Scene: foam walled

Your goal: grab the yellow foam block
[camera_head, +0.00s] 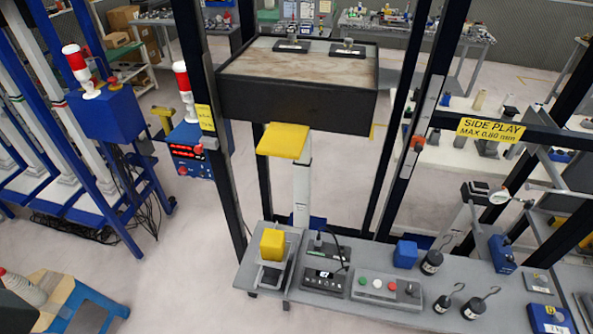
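A yellow foam block (273,243), roughly a cube, stands upright on a small grey scale-like device (270,274) at the left end of the grey bench. Its front and top are clear, and nothing touches it from above or the sides. A flat yellow plate (283,141) sits higher up, under a large dark box, on top of a white post. Neither of my grippers can be made out in the head view.
The grey bench (345,308) carries a button panel (387,290), a blue block (405,254) and several black hooked weights. Dark upright posts (207,130) frame the large black box (297,98) above. Open floor (190,270) lies left of the bench.

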